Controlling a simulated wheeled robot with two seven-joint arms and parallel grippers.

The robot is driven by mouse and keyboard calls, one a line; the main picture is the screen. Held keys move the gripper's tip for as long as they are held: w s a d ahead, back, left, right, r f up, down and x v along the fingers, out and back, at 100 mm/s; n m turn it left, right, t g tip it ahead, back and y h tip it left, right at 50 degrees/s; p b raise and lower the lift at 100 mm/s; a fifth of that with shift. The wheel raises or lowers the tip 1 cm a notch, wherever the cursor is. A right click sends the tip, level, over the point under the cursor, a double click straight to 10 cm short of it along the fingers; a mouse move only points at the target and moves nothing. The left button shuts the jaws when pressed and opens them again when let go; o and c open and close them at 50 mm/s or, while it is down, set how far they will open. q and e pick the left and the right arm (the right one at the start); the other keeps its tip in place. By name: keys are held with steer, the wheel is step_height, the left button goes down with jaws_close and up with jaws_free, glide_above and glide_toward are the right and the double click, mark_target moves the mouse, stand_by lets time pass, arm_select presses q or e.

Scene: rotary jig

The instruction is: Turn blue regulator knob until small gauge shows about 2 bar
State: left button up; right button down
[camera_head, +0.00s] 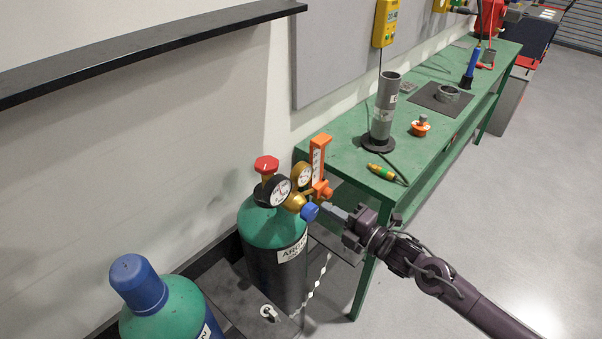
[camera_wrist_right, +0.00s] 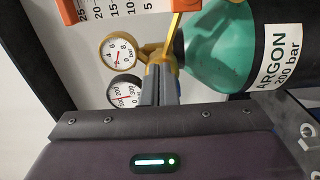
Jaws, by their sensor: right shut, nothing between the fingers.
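The blue regulator knob (camera_head: 309,212) sits at the front of the brass regulator on the green-topped argon cylinder (camera_head: 278,229). My right gripper (camera_head: 323,208) is shut and empty, its tips close to the knob; I cannot tell whether they touch. My left gripper is not in view.
A dark-rimmed gauge (camera_head: 278,191) and red valve handwheel (camera_head: 266,164) are close by. An orange flowmeter (camera_head: 320,158) stands beside the regulator. A blue-capped cylinder (camera_head: 139,283) is at lower left. The green workbench (camera_head: 345,157) lies behind; floor at right is clear.

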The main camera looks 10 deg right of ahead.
steer(key=p+v, duration=0.2)
steer(key=v, duration=0.3)
steer(key=shift+d, duration=0.15)
steer(key=s+d+f+m+g+h, duration=0.1)
steer(key=s+d+f+m+h, duration=0.3)
steer(key=f, duration=0.6)
steer(key=s+d+f+m+g+h, duration=0.25)
steer(key=f+m, duration=0.25)
steer(key=f, duration=0.5)
steer(key=s+d+f+m+h, duration=0.25)
steer(key=d+f+m, duration=0.2)
steer(key=f, duration=0.55)
steer(key=s+a+f+m+g+h, duration=0.2)
steer(key=s+f+m+g, duration=0.3)
steer(key=s+f, duration=0.85)
steer(key=s+a+f+m+g, duration=0.2)
steer(key=s+a+f, duration=0.1)
steer(key=s, duration=0.6)
steer(key=s+a+f+m+g, duration=0.2)
steer(key=s+a+f, duration=0.1)
steer(key=s, duration=0.7)
steer(key=shift+s+m+g, duration=0.2)
steer(key=shift+m+g, duration=0.15)
